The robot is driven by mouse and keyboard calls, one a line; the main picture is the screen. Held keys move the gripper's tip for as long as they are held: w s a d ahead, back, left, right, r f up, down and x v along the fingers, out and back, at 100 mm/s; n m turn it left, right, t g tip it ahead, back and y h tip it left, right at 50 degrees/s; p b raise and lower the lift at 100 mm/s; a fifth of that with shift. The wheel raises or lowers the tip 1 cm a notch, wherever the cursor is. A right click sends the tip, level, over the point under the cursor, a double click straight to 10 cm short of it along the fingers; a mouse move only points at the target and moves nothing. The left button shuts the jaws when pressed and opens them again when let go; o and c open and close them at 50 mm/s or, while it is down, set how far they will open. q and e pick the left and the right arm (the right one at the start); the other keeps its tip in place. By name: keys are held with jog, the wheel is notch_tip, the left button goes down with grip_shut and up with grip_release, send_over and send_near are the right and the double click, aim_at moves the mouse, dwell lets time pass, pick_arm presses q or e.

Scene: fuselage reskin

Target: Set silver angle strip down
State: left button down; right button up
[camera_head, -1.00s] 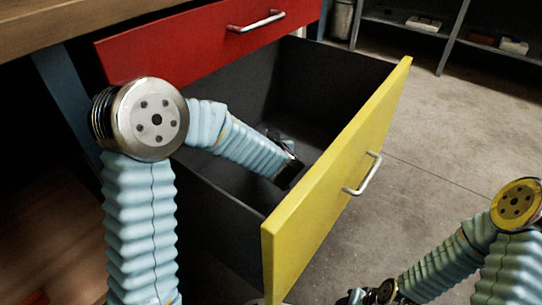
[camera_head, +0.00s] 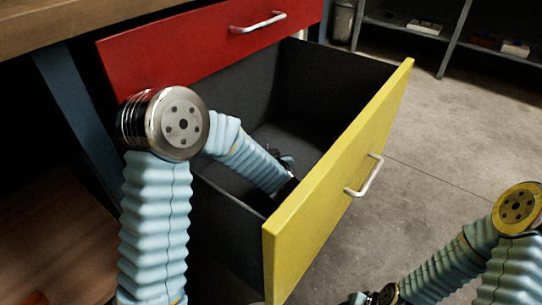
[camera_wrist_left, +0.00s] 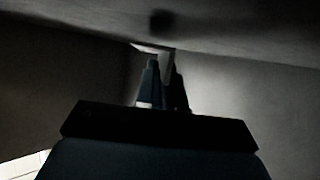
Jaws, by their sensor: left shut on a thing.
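My left gripper (camera_wrist_left: 162,85) is inside the open drawer (camera_head: 335,95) with the yellow front. In the left wrist view its fingers are close together and shut on a thin pale piece, the silver angle strip (camera_wrist_left: 155,49), seen only as a small bright edge at the fingertips. The rest of the strip is hidden in shadow. In the head view my forearm and wrist hide most of the gripper and all I could know of the strip. Whether the strip touches the drawer floor, I cannot tell.
The yellow drawer front (camera_head: 335,190) with a metal handle (camera_head: 364,176) stands close beside my left wrist. A closed red drawer (camera_head: 205,50) sits above, under a wooden top (camera_head: 110,18). Grey shelves (camera_head: 455,40) stand at the back right, with open floor (camera_head: 445,125) between.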

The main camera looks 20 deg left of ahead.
pick_arm(q)
jog(key=c, duration=1.3)
grip_release()
jog(key=shift+o, duration=0.2)
jog(key=shift+r, duration=0.25)
jog(key=v, duration=0.7)
jog(key=shift+s+d+r, duration=0.1)
jog(key=shift+s+r, duration=0.1)
jog(key=shift+r, duration=0.25)
